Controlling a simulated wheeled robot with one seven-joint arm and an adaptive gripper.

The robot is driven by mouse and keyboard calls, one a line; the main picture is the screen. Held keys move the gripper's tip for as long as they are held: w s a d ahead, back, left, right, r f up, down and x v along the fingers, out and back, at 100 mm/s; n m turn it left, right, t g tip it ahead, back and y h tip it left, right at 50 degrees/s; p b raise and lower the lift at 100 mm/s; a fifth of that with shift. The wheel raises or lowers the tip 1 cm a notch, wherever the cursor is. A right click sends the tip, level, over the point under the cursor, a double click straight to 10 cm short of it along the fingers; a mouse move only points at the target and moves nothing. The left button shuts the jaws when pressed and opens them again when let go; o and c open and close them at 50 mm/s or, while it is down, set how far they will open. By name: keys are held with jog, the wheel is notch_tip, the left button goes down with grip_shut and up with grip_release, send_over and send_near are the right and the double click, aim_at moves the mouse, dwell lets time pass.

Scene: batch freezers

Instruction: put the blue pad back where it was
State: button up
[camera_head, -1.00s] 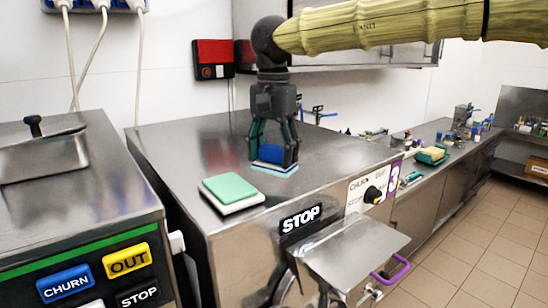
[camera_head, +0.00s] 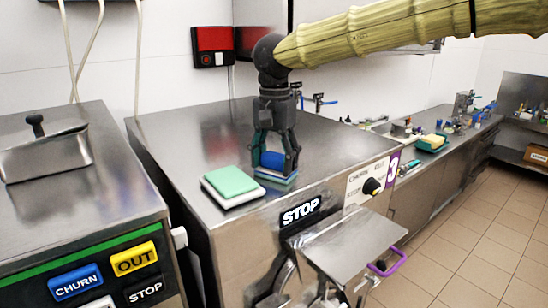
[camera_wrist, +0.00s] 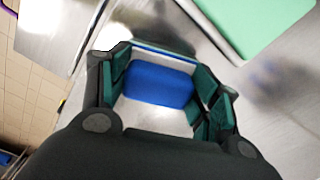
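The blue pad (camera_head: 272,160) is a rounded blue block over a thin pale layer with a blue edge (camera_head: 277,178), low on the front part of the steel machine top. My gripper (camera_head: 275,170) points down over it, with one finger on each side and the fingertips low by the pale layer. In the wrist view the blue pad (camera_wrist: 158,82) fills most of the space between the green-lined fingers (camera_wrist: 160,72). I cannot tell whether the fingers press on it. The fingers hide parts of its sides.
A green pad on a white base (camera_head: 231,184) lies just left of my gripper. A STOP label (camera_head: 300,210), a black knob (camera_head: 371,186) and a steel chute (camera_head: 355,245) are on the machine's front. Another machine (camera_head: 75,205) stands left. The machine top (camera_head: 195,130) behind is clear.

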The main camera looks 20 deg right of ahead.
aim_at(274, 156)
jog(key=o, duration=0.4)
jog(key=shift+c, duration=0.2)
jog(key=shift+r, duration=0.15)
notch_tip(274, 156, up, 12)
jog(key=b, duration=0.3)
